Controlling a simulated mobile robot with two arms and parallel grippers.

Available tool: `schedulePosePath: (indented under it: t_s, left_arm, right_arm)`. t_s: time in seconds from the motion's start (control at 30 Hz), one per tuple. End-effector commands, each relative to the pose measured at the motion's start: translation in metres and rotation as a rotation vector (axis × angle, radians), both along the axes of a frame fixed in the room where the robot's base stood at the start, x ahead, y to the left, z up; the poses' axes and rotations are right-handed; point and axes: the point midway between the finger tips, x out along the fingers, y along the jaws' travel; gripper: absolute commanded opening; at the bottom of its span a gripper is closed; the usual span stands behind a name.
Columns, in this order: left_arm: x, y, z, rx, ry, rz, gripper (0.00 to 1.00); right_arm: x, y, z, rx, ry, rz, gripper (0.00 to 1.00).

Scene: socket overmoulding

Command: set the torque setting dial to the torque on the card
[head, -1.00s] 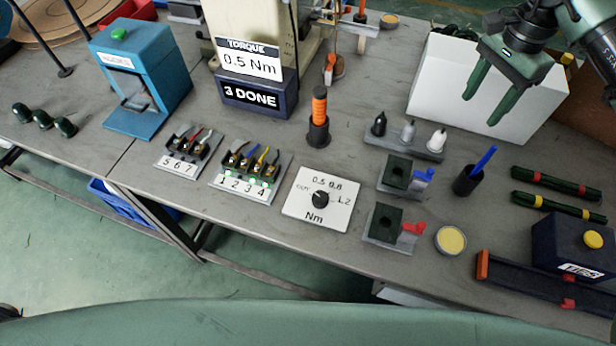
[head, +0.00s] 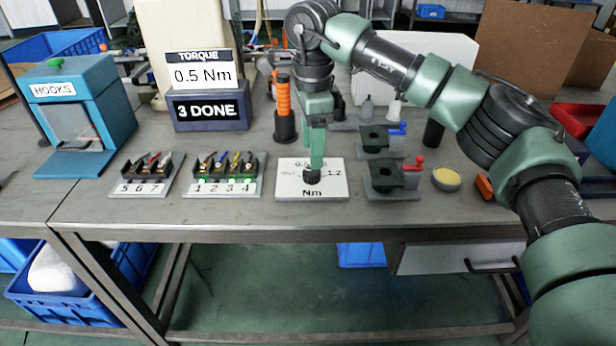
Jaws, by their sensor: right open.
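The torque card (head: 202,75) reads 0.5 Nm and stands above a dark box marked 3 DONE (head: 209,110). The torque setting dial is a black knob (head: 312,176) on a white plate (head: 293,189) marked Nm at the front of the bench. My right gripper (head: 314,164) points down over the dial, its fingers at the knob and open. The fingers hide part of the plate's scale, and I cannot see the knob's pointer clearly; the 1.2 mark shows at its right. My left gripper is not in view.
An orange-handled tool (head: 284,108) stands just behind the plate, left of my right arm. Terminal blocks numbered 1 to 4 (head: 225,178) sit to the left. Fixtures with blue (head: 381,141) and red (head: 394,178) clamps sit to the right.

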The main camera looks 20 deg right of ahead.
Motion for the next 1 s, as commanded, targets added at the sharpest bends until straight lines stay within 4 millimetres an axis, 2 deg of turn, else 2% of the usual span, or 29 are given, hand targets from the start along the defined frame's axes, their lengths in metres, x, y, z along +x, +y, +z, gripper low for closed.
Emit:
schedulePosePath:
  t_s: [0.1,0.3,0.67,0.77,0.87,0.9,1.0]
  left_arm:
    - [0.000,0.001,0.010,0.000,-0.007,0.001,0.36]
    - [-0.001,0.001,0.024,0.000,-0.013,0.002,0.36]
    - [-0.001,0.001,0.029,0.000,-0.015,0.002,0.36]
    - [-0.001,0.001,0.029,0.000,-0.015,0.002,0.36]
    - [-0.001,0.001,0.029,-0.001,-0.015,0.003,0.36]
    - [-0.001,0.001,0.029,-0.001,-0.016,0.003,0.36]
    - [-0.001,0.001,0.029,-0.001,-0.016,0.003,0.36]
  right_arm:
    - [-0.001,0.000,-0.023,-0.002,0.002,0.002,0.56]
    - [-0.001,0.000,-0.047,0.000,0.001,0.003,0.56]
    - [0.000,0.000,-0.054,0.001,-0.001,0.003,0.56]
    - [0.000,0.000,-0.054,0.001,-0.001,0.003,0.33]
    - [0.000,0.000,-0.053,0.001,-0.001,0.003,0.06]
    - [0.000,0.000,-0.053,0.001,-0.001,0.003,0.00]
    - [0.000,0.000,-0.053,0.001,-0.001,0.002,0.00]
